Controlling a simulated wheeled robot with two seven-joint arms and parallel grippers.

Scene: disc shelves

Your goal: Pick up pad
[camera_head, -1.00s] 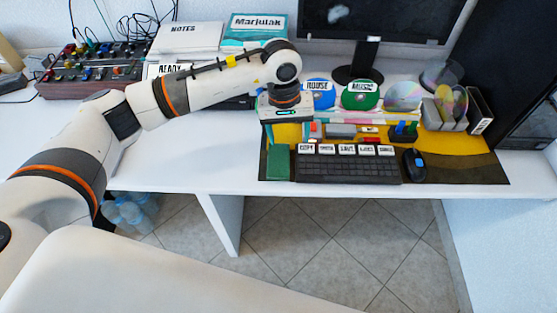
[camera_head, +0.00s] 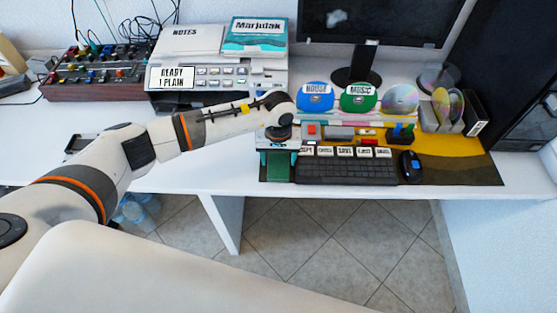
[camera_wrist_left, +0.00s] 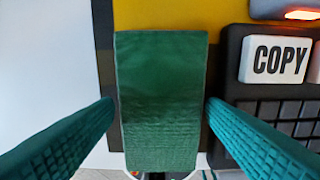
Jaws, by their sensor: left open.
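The pad is a dark green rectangular block (camera_wrist_left: 162,100), upright in the left wrist view, between my two teal fingers. In the head view the pad (camera_head: 279,168) lies at the left end of the desk mat, left of the keyboard. My left gripper (camera_head: 279,160) is over the pad with its fingers on either side. In the left wrist view the left gripper (camera_wrist_left: 160,108) is open, its fingertips close to the pad's left and right sides. Whether they touch it is not clear. My right gripper is not in view.
A black keyboard (camera_head: 345,170) with labelled keys is close on the pad's right, and a mouse (camera_head: 411,166) is farther right. Discs (camera_head: 316,96) stand behind. The white desk (camera_head: 200,165) is clear left of the mat.

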